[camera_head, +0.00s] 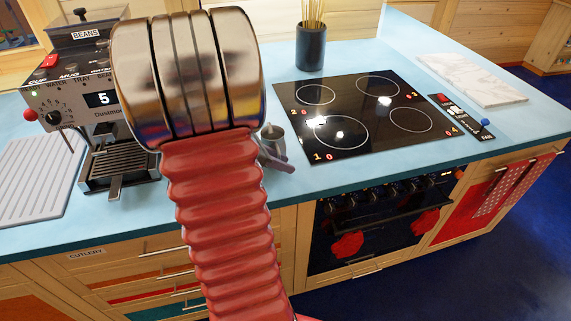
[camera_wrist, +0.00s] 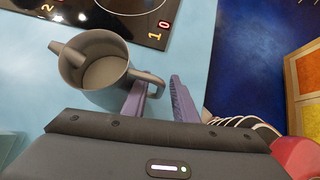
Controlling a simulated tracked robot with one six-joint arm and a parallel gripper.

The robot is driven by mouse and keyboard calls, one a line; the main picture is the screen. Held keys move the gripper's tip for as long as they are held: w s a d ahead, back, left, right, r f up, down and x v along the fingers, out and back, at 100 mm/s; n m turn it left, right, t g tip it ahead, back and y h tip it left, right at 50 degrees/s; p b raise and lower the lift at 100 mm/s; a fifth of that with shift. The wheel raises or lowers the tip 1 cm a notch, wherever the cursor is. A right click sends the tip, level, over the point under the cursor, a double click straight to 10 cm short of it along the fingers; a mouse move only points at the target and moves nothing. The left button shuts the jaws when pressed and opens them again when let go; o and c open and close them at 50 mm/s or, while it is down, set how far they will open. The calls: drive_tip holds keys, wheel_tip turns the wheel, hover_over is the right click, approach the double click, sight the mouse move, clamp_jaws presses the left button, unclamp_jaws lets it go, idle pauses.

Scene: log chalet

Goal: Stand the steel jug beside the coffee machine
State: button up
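The steel jug (camera_wrist: 97,62) is grey, with a spout and a side handle. It stands upright on the blue counter in the wrist view, its open top facing the camera. My gripper (camera_wrist: 159,88) is open at the jug's handle side. The handle reaches over the left finger into the gap; I cannot tell whether they touch. In the head view the jug (camera_head: 272,138) shows small, partly hidden behind my arm, with a purple finger of my gripper (camera_head: 276,161) beside it. The coffee machine (camera_head: 103,100) stands at the left, its right side hidden by my arm.
The black hob (camera_head: 365,112) lies right of the jug. A utensil pot (camera_head: 311,47) stands behind. A ridged grey drainer (camera_head: 38,178) lies left of the coffee machine, and a marble board (camera_head: 470,78) lies at the right. The counter's front edge is close to my gripper.

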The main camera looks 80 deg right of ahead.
drive_tip(key=v, duration=1)
drive_tip(key=shift+a, duration=0.15)
drive_tip(key=shift+w+r, duration=0.1)
drive_tip(key=shift+w, duration=0.05)
drive_tip(key=w+a+r+m+t, duration=0.2)
drive_tip(key=w+a+t, duration=0.2)
drive_tip(key=w+a, duration=0.5)
drive_tip(key=w+a+r+m+t+y, duration=0.1)
drive_tip(key=a+r+m+t+y, duration=0.1)
drive_tip(key=a, duration=1.4)
drive_tip(key=w+a+r+m+t+y, duration=0.2)
drive_tip(key=a+t, duration=0.4)
drive_tip(key=a, duration=1.1)
drive_tip(key=shift+w+a+m+y, duration=0.15)
drive_tip(key=shift+m+y, duration=0.75)
drive_tip(key=shift+m, duration=0.1)
